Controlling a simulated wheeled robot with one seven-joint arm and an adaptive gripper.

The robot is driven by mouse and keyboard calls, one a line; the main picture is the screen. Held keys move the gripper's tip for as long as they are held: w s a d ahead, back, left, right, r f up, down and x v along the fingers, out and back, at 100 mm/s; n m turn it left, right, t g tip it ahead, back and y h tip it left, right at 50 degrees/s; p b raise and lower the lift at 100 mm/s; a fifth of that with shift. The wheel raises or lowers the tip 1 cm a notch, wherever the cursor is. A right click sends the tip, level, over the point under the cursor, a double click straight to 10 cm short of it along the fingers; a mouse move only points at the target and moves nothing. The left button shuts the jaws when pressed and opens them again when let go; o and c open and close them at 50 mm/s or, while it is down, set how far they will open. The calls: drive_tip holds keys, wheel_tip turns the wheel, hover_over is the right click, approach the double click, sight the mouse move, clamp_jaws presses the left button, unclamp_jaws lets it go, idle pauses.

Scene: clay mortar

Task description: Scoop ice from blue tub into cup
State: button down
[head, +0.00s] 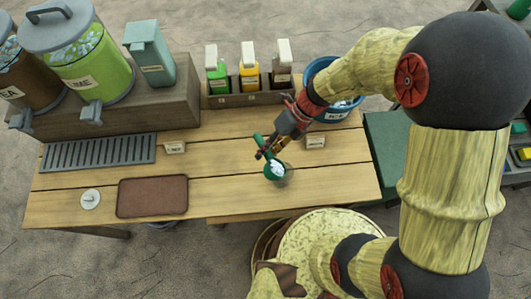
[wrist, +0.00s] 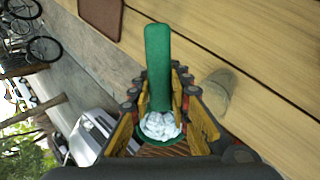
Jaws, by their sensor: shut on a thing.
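My gripper (head: 270,150) is shut on a green scoop (head: 259,140) above the wooden table. In the wrist view the scoop's green handle (wrist: 158,65) stands between the fingers of my gripper (wrist: 163,100). White ice (wrist: 160,126) lies in the scoop's bowl, and it also shows in the head view (head: 277,169). A clear cup (wrist: 218,88) stands on the table to the right of the fingers in the wrist view. In the head view the cup (head: 287,178) is partly hidden behind the scoop's bowl.
A brown mat (head: 152,197), a white round lid (head: 91,200) and a drip tray (head: 98,153) lie on the left of the table. Drink dispensers (head: 88,65) and a rack of bottles (head: 248,98) stand at the back. The table's front middle is clear.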

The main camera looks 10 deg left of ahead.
drive_tip(key=shift+w+f+g+y+b, duration=0.15)
drive_tip(key=shift+g+y+b, duration=0.2)
drive_tip(key=shift+b, duration=0.65)
drive_tip(key=shift+d+y+p, duration=0.15)
drive_tip(key=shift+y+p, duration=0.3)
drive_tip(key=shift+w+d+r+g+y+p, duration=0.15)
drive_tip(key=shift+r+g+y+p, duration=0.15)
drive_tip(key=shift+g+y, duration=0.35)
drive_tip(key=shift+d+g+y+p, duration=0.2)
drive_tip(key=shift+g+y+p, duration=0.15)
drive_tip(key=shift+g+y, duration=0.7)
drive_tip(key=shift+w+d+g+y, duration=0.15)
drive_tip(key=shift+g+y, duration=0.2)
drive_tip(key=shift+y, duration=0.2)
drive_tip(key=shift+w+d+g+y, duration=0.15)
drive_tip(key=shift+g+y, duration=0.15)
drive_tip(key=shift+y, duration=0.25)
